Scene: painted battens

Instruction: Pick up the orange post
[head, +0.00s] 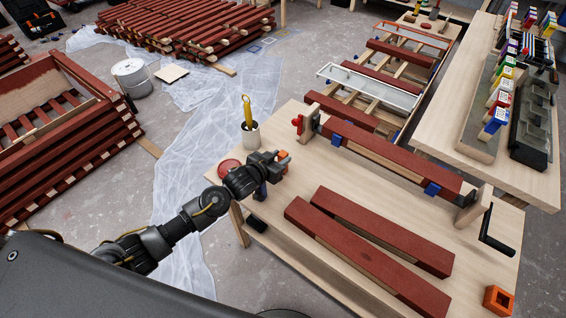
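The orange post (282,155) shows only as a small orange patch at my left gripper, over the left part of the wooden bench; the gripper hides most of it. My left gripper (277,163) has its grey fingertips right at the post, overlapping it in the head view. I cannot tell whether the fingers press on it or stand apart from it. A separate hollow orange block (498,300) sits at the bench's lower right corner. My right gripper is not in view.
On the bench (310,262), a red-brown batten is clamped along the back, and two loose battens (365,262) lie in front. A cup (248,135) with a yellow-handled tool and a red round lid (229,168) stand near the gripper.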

